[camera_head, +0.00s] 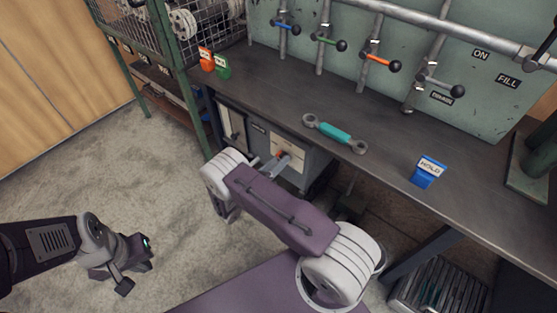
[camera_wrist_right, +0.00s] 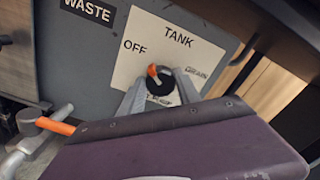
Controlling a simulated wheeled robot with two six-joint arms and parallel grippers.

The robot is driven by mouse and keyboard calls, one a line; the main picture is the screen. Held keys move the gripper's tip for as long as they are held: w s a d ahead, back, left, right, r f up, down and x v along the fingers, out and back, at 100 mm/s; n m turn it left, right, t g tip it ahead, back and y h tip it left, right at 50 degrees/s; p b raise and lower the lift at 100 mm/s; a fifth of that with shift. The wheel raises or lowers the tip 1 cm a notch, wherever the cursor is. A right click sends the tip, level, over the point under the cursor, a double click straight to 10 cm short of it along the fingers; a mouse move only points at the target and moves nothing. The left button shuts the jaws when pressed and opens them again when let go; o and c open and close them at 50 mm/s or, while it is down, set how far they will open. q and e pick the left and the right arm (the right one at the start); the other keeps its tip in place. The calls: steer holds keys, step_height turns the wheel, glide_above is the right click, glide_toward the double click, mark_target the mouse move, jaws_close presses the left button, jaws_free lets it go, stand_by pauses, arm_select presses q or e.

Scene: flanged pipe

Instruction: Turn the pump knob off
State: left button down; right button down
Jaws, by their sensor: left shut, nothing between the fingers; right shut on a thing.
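The knob (camera_wrist_right: 160,85) is round and black with an orange pointer. It sits on a white panel (camera_wrist_right: 128,75) marked TANK, OFF and DRAIN, with another label partly covered. The pointer tips up and slightly left, between OFF and TANK. My right gripper (camera_wrist_right: 158,90) is shut on the knob, one finger on each side. In the head view my right gripper (camera_head: 283,160) reaches the grey cabinet (camera_head: 258,140) under the workbench; the knob is mostly hidden there. My left gripper (camera_head: 128,277) is shut and empty above the floor at lower left.
The workbench (camera_head: 390,150) carries a teal wrench (camera_head: 335,132), a blue HOLD block (camera_head: 428,173), and orange and green tags. Valve levers and pipes line the back panel. A wire cage stands at upper left. The floor (camera_head: 90,160) at left is clear.

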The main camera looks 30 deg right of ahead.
steer(key=shift+f+n, duration=0.1)
steer(key=shift+n, duration=0.6)
steer(key=c, duration=0.8)
jaws_free()
steer(key=shift+c, duration=0.2)
steer(key=p+v, duration=0.3)
steer(key=v, duration=0.6)
